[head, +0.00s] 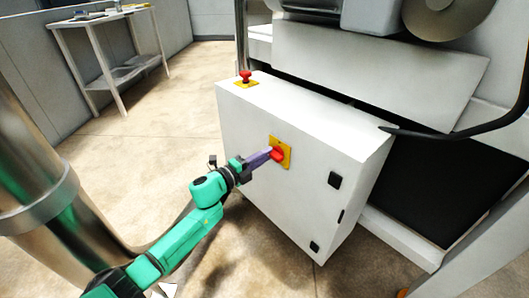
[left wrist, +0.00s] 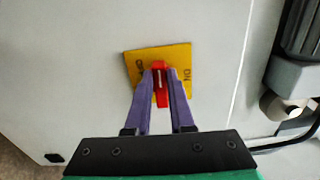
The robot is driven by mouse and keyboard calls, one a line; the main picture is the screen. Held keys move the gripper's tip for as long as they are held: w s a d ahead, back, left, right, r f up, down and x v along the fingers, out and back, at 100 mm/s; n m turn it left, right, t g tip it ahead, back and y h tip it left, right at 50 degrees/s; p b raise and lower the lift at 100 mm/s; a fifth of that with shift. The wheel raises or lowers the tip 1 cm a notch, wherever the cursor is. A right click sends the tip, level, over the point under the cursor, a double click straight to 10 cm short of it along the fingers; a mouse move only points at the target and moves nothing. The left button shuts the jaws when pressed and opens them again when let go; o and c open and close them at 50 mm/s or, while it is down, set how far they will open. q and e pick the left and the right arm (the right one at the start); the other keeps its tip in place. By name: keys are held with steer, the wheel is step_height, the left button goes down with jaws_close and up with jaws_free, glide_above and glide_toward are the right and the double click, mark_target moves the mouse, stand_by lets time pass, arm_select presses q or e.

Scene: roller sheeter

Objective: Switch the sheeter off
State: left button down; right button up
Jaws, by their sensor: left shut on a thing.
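The sheeter's white control cabinet (head: 290,185) stands in the middle of the head view. A red switch handle (head: 279,155) sits on a yellow plate (head: 287,145) on its front face. My left gripper (head: 269,152) reaches it from the left and is shut on the red handle. In the left wrist view, the purple fingers (left wrist: 159,88) flank the red handle (left wrist: 162,98), which runs roughly along the fingers. The yellow plate (left wrist: 136,61) carries black lettering, partly hidden by the fingers. My right gripper is not in view.
A red mushroom button (head: 245,75) on a yellow base stands on the cabinet top. The sheeter's body (head: 380,70) rises behind, with a black bent bar (head: 450,133) at right. A side table (head: 100,17) stands at the back left. The floor between is clear.

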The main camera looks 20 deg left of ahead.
arm_select(q)
steer(key=shift+f+n, duration=0.1)
steer(key=shift+n, duration=0.2)
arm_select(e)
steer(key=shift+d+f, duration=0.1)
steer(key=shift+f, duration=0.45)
arm_select(q)
steer(key=c, duration=0.8)
jaws_free()
steer(key=shift+s+a, duration=0.1)
steer(key=p+v, duration=0.2)
steer(key=v, duration=1.2)
steer(key=shift+s, duration=0.2)
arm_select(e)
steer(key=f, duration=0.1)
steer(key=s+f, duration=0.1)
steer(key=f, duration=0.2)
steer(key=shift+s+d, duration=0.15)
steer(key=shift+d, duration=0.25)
arm_select(q)
steer(key=shift+a+f, duration=0.1)
